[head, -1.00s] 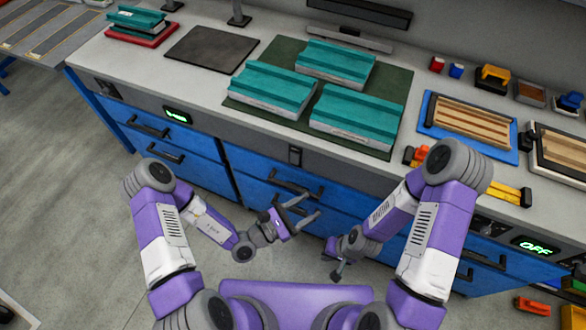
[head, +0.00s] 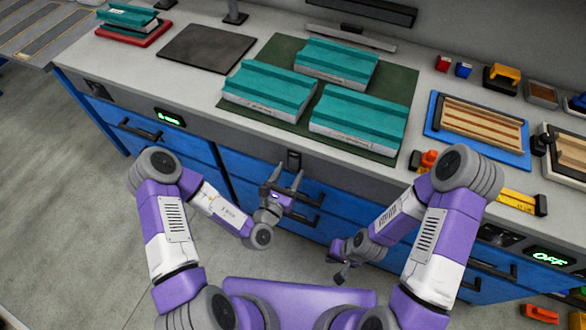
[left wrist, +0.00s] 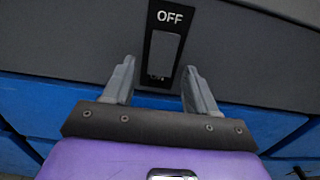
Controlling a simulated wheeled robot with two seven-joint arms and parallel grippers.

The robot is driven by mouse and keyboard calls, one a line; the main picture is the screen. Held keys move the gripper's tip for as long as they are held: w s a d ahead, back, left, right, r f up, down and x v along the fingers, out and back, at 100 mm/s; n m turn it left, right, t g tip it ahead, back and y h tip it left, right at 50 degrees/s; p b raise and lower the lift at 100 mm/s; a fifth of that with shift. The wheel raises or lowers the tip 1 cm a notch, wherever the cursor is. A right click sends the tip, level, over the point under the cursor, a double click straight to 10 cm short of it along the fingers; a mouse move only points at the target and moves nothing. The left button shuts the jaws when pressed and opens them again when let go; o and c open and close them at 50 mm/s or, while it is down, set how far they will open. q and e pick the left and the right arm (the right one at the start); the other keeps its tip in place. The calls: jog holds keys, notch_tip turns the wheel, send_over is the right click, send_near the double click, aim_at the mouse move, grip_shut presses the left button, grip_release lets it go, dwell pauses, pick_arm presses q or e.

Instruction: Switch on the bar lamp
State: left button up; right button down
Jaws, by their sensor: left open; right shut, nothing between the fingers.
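The bar lamp (head: 362,10) is a dark bar above the back of the bench, and no light shows on it. A dark switch plate (head: 293,160) sits on the bench's grey front rail. In the left wrist view the switch plate (left wrist: 163,48) reads OFF, with a slot below the word. My left gripper (head: 286,174) is open and empty, pointing up at the rail. In the left wrist view its fingers (left wrist: 159,66) stand either side of the plate's lower part; I cannot tell if they touch it. My right gripper (head: 342,264) is shut and empty, low before the blue drawers.
Teal-topped panels (head: 357,120) lie on a green mat (head: 278,50) on the bench. Blue drawers with dark handles (head: 318,222) are below the rail. A green-lit display (head: 169,118) is on the left.

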pick_arm(q)
jog(key=shift+w+d, duration=0.1)
jog(key=shift+w, duration=0.15)
jog(key=c, duration=1.1)
jog(key=shift+o, duration=0.2)
jog(key=shift+f+t+b, duration=0.15)
jog(key=shift+t+b, duration=0.15)
jog(key=shift+t, duration=0.3)
jog(key=o, duration=1.1)
jog(key=shift+c, duration=0.2)
